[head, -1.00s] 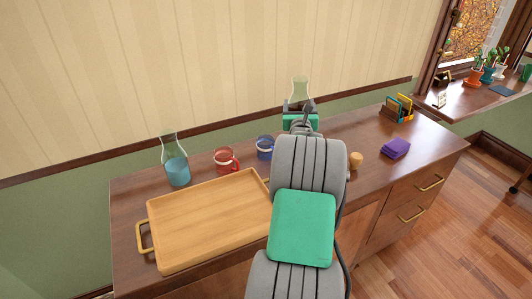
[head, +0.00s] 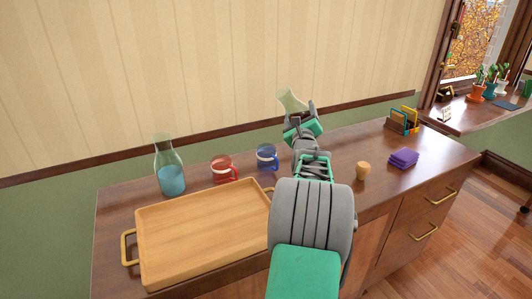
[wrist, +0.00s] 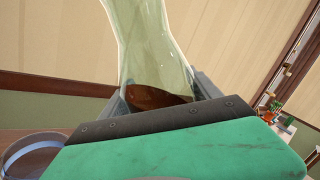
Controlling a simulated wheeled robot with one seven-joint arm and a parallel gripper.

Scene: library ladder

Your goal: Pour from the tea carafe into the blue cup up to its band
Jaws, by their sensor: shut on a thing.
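My gripper (head: 302,120) is shut on the tea carafe (head: 292,100), a clear glass carafe. It is raised above the desk and tilted with its mouth toward the left. In the wrist view the tea carafe (wrist: 158,50) holds dark brown tea low inside, and the jaws hide its lower part. The blue cup (head: 267,157) stands upright on the desk, left of and below my gripper, with a pale band around it. In the wrist view the blue cup (wrist: 32,155) shows partly at the lower left. No stream of tea is visible.
A red cup (head: 224,168) stands left of the blue cup. A carafe of blue liquid (head: 170,170) stands farther left, behind a wooden tray (head: 200,230). A tan cork-like piece (head: 363,170), purple stack (head: 404,159) and letter holder (head: 404,119) are on the right.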

